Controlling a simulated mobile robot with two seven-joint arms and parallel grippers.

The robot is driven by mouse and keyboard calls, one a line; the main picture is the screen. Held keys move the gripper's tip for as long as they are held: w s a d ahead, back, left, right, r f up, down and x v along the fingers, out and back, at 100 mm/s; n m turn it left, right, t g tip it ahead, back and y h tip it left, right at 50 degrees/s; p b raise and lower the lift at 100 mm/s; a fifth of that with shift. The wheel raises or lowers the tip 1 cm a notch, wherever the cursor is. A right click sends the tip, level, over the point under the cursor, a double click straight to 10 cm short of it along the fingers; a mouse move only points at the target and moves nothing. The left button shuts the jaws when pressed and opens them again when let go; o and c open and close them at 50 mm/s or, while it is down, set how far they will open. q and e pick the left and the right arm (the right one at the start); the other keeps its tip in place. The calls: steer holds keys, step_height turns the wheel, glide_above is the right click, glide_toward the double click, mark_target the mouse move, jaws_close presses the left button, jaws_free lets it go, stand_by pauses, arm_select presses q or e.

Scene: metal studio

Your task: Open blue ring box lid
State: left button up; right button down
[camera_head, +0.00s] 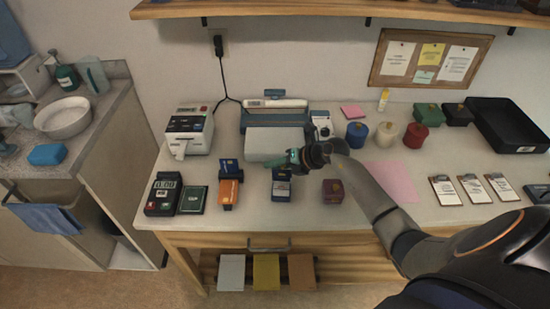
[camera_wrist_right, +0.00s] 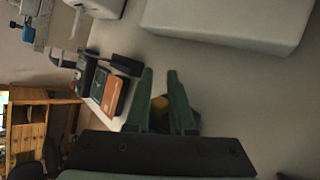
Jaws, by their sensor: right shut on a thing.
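A small blue box-like thing (camera_head: 281,189), which I take for the blue ring box, stands near the front of the table. My right gripper (camera_head: 294,160) is just above and behind it and covers part of it. I cannot tell from these views how far the lid is lifted. My left gripper is not in view.
An orange device (camera_head: 229,192) stands left of the blue box and shows in the right wrist view (camera_wrist_right: 114,97). A maroon box (camera_head: 332,191) stands to the right. A pale grey case (camera_head: 277,143) lies behind. A pink sheet (camera_head: 392,181) lies farther right.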

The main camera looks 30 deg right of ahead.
steer(key=shift+w+d+f+m+g+y+b, duration=0.3)
steer(key=shift+w+f+m+g+y+b, duration=0.15)
steer(key=shift+g, duration=0.35)
steer(key=shift+f+m+g+y+b, duration=0.45)
steer(key=shift+m+g+y+b, duration=0.1)
steer(key=shift+g+b, duration=0.2)
steer(key=c, duration=0.8)
jaws_free()
steer(key=v, duration=1.2)
steer(key=shift+d, duration=0.25)
steer(key=shift+r, duration=0.1)
